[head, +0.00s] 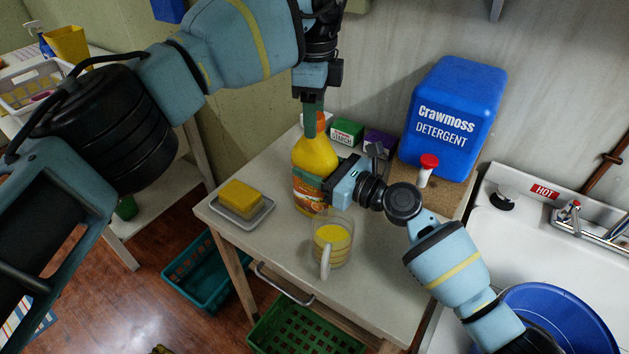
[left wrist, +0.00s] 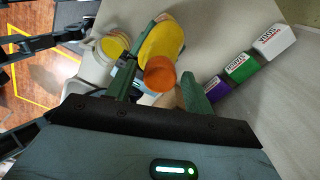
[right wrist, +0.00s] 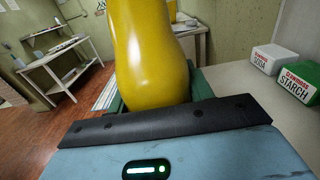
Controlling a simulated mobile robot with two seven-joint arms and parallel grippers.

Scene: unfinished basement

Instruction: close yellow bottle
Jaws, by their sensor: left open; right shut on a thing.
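The yellow bottle (head: 314,155) with an orange label stands upright on the small table. It also shows in the left wrist view (left wrist: 163,40) and fills the middle of the right wrist view (right wrist: 150,55). My right gripper (head: 328,188) is shut on the bottle's side. The orange cap (left wrist: 159,74) sits at the bottle's top, partly hidden behind a finger in the head view (head: 321,121). My left gripper (head: 314,100) is open, pointing down over the bottle top. Its fingers stand on either side of the cap with a gap visible. I cannot tell how tightly the cap sits.
A glass mug (head: 332,242) of yellow liquid stands in front of the bottle. A yellow sponge (head: 241,195) lies on a dish at left. Small boxes, including a green one (head: 346,132), stand behind. A blue detergent container (head: 455,115) stands at back right, beside the sink.

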